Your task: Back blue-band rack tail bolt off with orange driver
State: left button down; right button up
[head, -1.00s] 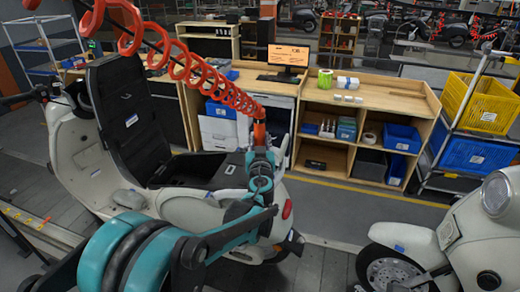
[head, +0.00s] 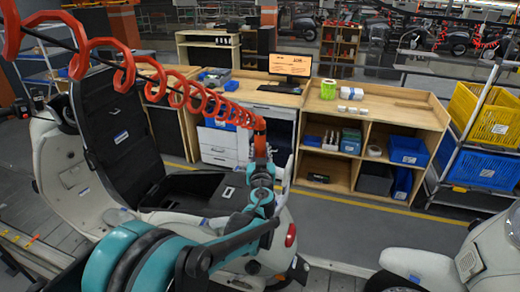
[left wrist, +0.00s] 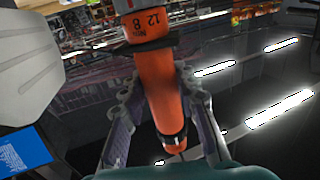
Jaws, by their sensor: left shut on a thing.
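My left gripper (head: 262,182) is shut on the orange driver (head: 259,137), which stands roughly upright above the tail of the pale scooter (head: 165,215). In the left wrist view the orange driver (left wrist: 158,85) sits between both fingers of the left gripper (left wrist: 165,120), with a dark ring and printed numbers near its top. An orange coiled hose (head: 180,90) leads to the driver from the upper left. My gripper and arm cover much of the scooter's tail. I cannot make out the blue-band rack or its tail bolt. My right gripper is not in view.
The scooter's black seat (head: 118,125) stands raised left of my arm. A second pale scooter (head: 480,255) is at the lower right. A wooden shelf bench (head: 440,120) and yellow crate (head: 488,118) stand behind. Grey floor lies open between bench and scooters.

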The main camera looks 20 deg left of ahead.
pick_arm(q)
jog(key=shift+w+f, duration=0.15)
jog(key=shift+f, duration=0.6)
jog(key=shift+s+f+b, duration=0.15)
jog(key=shift+f+b, duration=0.4)
jog(key=shift+s+f+b, duration=0.15)
jog(key=shift+f+b, duration=0.35)
jog(key=shift+b, duration=0.05)
notch_tip(320, 180, down, 2)
jog(key=shift+w+f+b, duration=0.15)
jog(key=shift+f+b, duration=0.1)
jog(key=shift+b, duration=0.7)
jog(key=shift+f, duration=0.2)
jog(key=shift+b, duration=0.3)
jog(key=shift+f+b, duration=0.75)
